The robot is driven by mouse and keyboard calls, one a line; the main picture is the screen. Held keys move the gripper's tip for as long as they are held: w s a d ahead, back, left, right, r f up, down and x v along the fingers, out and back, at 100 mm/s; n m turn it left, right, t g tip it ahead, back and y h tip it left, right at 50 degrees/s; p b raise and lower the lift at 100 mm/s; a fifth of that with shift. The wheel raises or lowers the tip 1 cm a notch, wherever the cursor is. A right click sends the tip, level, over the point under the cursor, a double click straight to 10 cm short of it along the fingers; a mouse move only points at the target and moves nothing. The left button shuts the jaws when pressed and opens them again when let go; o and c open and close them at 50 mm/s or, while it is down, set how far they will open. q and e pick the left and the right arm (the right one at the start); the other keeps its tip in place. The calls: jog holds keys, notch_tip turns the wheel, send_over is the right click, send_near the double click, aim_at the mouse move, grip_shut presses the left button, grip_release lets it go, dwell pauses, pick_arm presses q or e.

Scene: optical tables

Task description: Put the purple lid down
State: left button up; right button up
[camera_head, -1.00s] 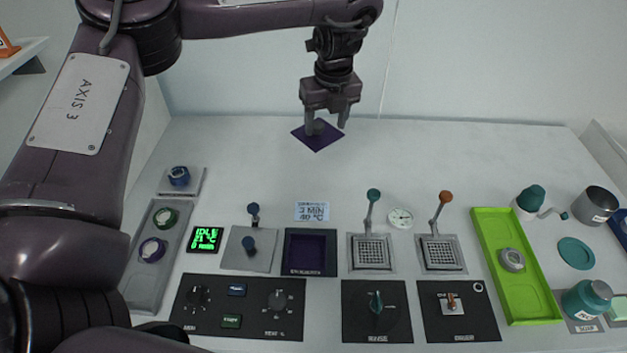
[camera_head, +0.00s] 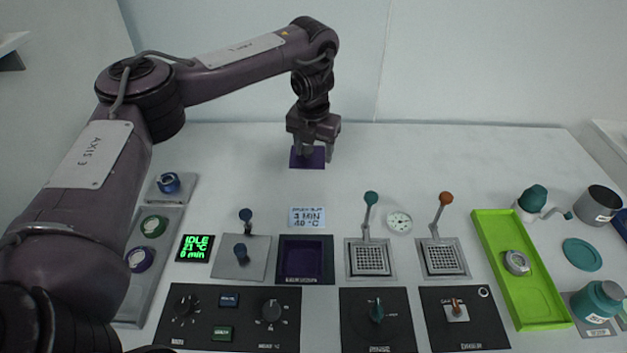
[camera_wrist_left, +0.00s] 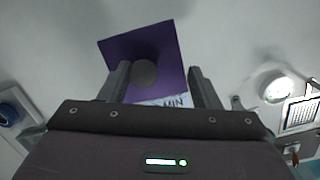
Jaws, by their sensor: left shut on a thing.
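The purple lid (camera_head: 294,160) is a flat square plate with a grey round knob on top. My left gripper (camera_head: 316,156) is above it, shut on its knob, at the back of the table in the head view. In the left wrist view the purple lid (camera_wrist_left: 172,52) and its knob show between the fingers of my left gripper (camera_wrist_left: 160,84). The head view does not clearly show a gap between lid and table. My right gripper is not in view.
A square purple-lined basin (camera_head: 304,260) stands open at front centre. Two drain grates with levers (camera_head: 370,258) (camera_head: 442,258) lie to its right. A green tray (camera_head: 534,296), bottles and a grey pot (camera_head: 597,204) are further right. The table around the lid is clear.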

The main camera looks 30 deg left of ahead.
aim_at(314, 159)
pick_arm(q)
notch_tip(314, 159, down, 4)
jog(key=shift+r+b, duration=0.25)
jog(key=shift+b, duration=0.05)
notch_tip(314, 159, down, 4)
jog(key=shift+s+f+p, duration=0.1)
jog(key=shift+p, duration=0.25)
jog(key=shift+f, duration=0.4)
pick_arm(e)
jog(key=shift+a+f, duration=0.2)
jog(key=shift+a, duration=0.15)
